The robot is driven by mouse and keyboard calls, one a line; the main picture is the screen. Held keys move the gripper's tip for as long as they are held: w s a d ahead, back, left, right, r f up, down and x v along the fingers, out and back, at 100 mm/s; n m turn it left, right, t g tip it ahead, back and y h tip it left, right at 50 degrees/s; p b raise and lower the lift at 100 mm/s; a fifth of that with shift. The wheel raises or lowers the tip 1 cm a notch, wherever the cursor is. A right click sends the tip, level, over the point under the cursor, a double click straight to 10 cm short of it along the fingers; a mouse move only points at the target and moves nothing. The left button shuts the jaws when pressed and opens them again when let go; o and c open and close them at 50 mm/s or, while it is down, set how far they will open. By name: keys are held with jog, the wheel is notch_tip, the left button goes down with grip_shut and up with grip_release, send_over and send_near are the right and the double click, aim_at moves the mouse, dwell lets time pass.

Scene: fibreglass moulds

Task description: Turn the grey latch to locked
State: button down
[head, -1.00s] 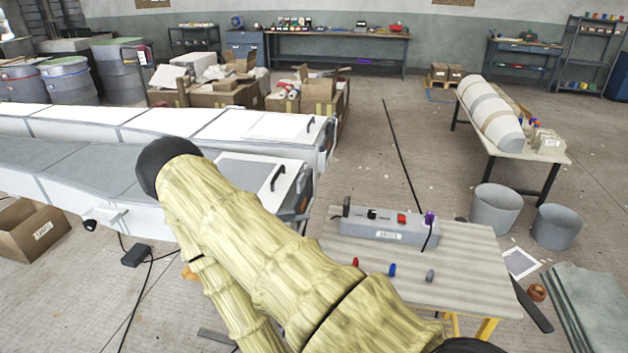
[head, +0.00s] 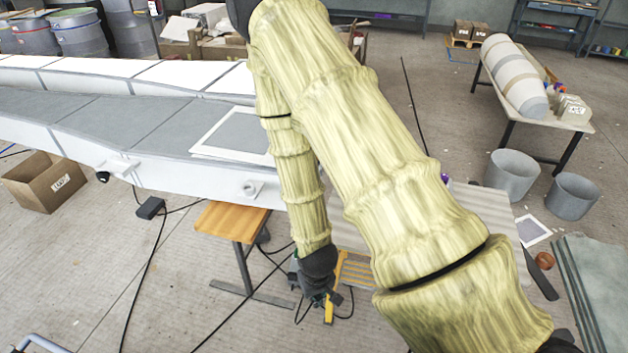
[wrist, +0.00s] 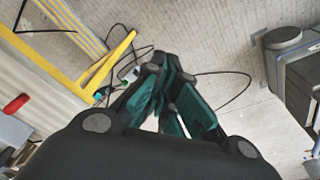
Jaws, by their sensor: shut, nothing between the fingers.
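My gripper (head: 318,296) hangs low beside the worktable in the head view, fingers pointing down. In the wrist view my gripper (wrist: 158,75) has its dark fingers drawn together with nothing between them, over the floor. I cannot pick out the grey latch with certainty. My arm covers most of the worktable (head: 470,215) and hides the grey control box there in the head view. In the wrist view, a red piece (wrist: 16,103) shows at the left edge.
A yellow frame (wrist: 108,65) and loose cables (wrist: 215,73) lie near the fingers in the wrist view. A wooden stool (head: 232,220) stands by the long white mould (head: 150,180). Grey buckets (head: 512,175) stand at right. Open floor lies at lower left.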

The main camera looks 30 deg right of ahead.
jog(key=w+d+r+m+t, duration=0.1)
jog(key=w+d+r, duration=0.35)
jog(key=r, duration=0.45)
jog(key=w+d+r+m+t+h+b, duration=0.1)
jog(key=w+d+r, duration=0.2)
jog(key=w+r, duration=0.5)
jog(key=w+d+r+m, duration=0.1)
jog(key=w+d+r, duration=0.2)
jog(key=r, duration=0.8)
jog(key=w+d+f+p, duration=0.3)
jog(key=w+f, duration=0.3)
jog(key=f, duration=0.3)
jog(key=shift+w+d+p, duration=0.2)
jog(key=shift+w+p, duration=0.1)
jog(key=shift+p, duration=0.3)
